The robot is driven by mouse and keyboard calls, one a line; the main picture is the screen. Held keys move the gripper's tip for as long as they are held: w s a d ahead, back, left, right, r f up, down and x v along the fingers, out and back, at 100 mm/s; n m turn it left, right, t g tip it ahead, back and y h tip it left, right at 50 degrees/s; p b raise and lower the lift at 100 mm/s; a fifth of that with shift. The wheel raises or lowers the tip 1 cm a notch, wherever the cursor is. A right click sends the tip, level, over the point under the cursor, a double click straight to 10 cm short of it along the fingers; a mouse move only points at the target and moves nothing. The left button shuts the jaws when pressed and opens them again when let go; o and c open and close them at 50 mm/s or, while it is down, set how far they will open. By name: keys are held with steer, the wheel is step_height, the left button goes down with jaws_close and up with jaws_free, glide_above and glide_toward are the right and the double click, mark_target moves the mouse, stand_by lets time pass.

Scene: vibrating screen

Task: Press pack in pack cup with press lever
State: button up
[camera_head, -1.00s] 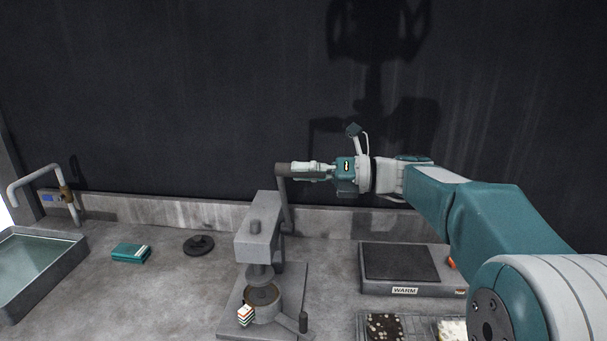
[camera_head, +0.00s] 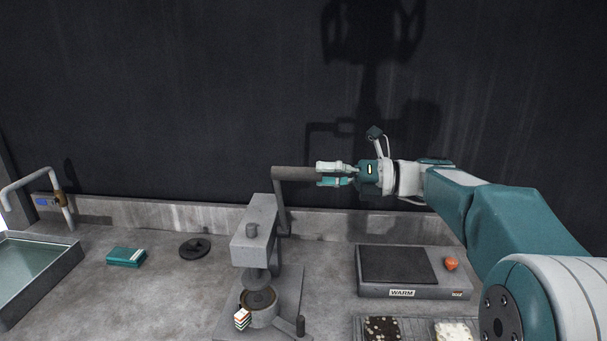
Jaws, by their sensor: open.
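The grey press (camera_head: 256,232) stands in the middle of the counter. Its lever has a dark horizontal handle (camera_head: 293,173) raised at the top. My gripper (camera_head: 320,174) is open, with its fingertips at the right end of the handle; I cannot tell if they touch it. The pack cup (camera_head: 264,313) sits below the press's round plate (camera_head: 260,298), which appears low, at the cup's mouth. The pack inside is hidden by the plate. A small striped block (camera_head: 242,319) is at the cup's front left.
A warming plate (camera_head: 398,266) labelled WARM stands right, with a red knob (camera_head: 450,263). Trays (camera_head: 381,330) lie in front of it. A teal box (camera_head: 126,256), dark disc (camera_head: 194,248) and water basin (camera_head: 35,270) are left. A dark wall stands behind.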

steer(key=d, duration=0.7)
steer(key=shift+d, duration=0.15)
steer(key=shift+f, duration=0.1)
steer(key=s+a+f+n+t+h, duration=0.1)
steer(key=s+f+n+h, duration=0.45)
steer(key=s, duration=0.25)
steer(key=s+a+f+n+h, duration=0.1)
steer(key=s+f+n+h, duration=0.3)
steer(key=s+n, duration=0.35)
steer(key=s+d+f+n+t+h, duration=0.4)
steer(key=s+d+f+n+h, duration=0.4)
steer(key=s+n, duration=0.3)
steer(key=d+n, duration=0.1)
steer(key=n, duration=0.3)
steer(key=shift+s+d+f, duration=0.15)
steer(key=shift+s+f, duration=0.15)
steer(key=shift+f, duration=0.05)
